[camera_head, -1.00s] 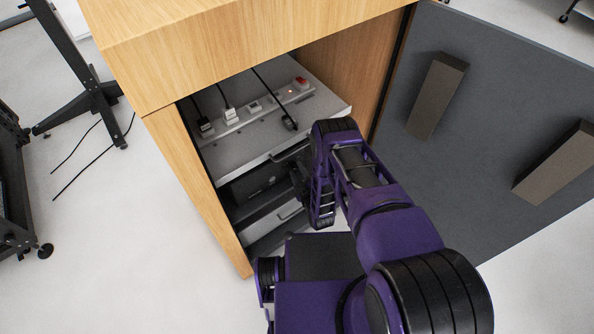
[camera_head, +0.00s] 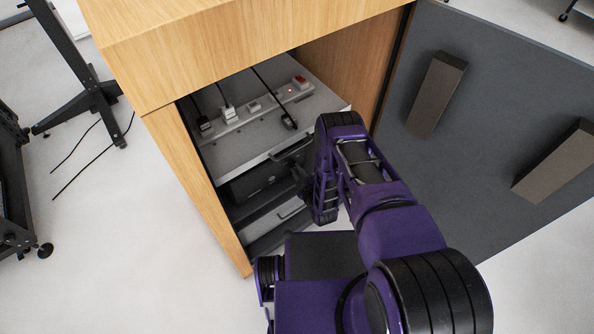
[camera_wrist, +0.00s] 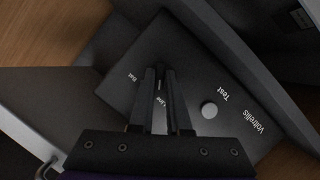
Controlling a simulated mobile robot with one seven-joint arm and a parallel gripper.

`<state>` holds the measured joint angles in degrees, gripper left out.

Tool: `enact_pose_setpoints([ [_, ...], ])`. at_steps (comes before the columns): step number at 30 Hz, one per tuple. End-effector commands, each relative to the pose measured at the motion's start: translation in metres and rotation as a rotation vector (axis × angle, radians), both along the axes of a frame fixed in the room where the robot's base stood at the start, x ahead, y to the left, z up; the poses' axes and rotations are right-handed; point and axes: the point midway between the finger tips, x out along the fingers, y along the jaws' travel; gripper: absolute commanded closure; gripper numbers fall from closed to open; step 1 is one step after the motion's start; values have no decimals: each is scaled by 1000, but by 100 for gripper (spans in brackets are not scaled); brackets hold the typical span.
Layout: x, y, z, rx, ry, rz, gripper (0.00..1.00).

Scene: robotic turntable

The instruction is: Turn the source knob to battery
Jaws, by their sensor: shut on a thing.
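In the wrist view a dark panel (camera_wrist: 130,57) carries the labels "Bat", "Line", "Test" and "Voltrellis", seen at a tilt. A round grey button (camera_wrist: 209,110) is on it by "Test". My gripper (camera_wrist: 162,72) points at the panel between "Bat" and "Line", its two fingers close together and shut on the source knob. The fingers hide most of the knob, so I cannot clearly read its setting. In the head view my gripper (camera_head: 302,182) reaches into the cabinet at the front of a black unit (camera_head: 262,182), partly behind my arm.
The wooden cabinet (camera_head: 240,50) is open, with its grey door (camera_head: 480,75) swung out at right. A shelf (camera_head: 235,155) above the black unit bears a power strip (camera_head: 255,115) with plugs, cables and a red switch.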

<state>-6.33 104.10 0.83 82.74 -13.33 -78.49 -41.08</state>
Motion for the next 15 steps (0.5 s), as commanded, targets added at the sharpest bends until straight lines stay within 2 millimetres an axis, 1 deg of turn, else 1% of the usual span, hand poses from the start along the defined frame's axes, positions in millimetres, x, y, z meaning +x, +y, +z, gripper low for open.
enact_pose_setpoints([
  [15, 4, -4, 2, 392, 260, -2, 100],
])
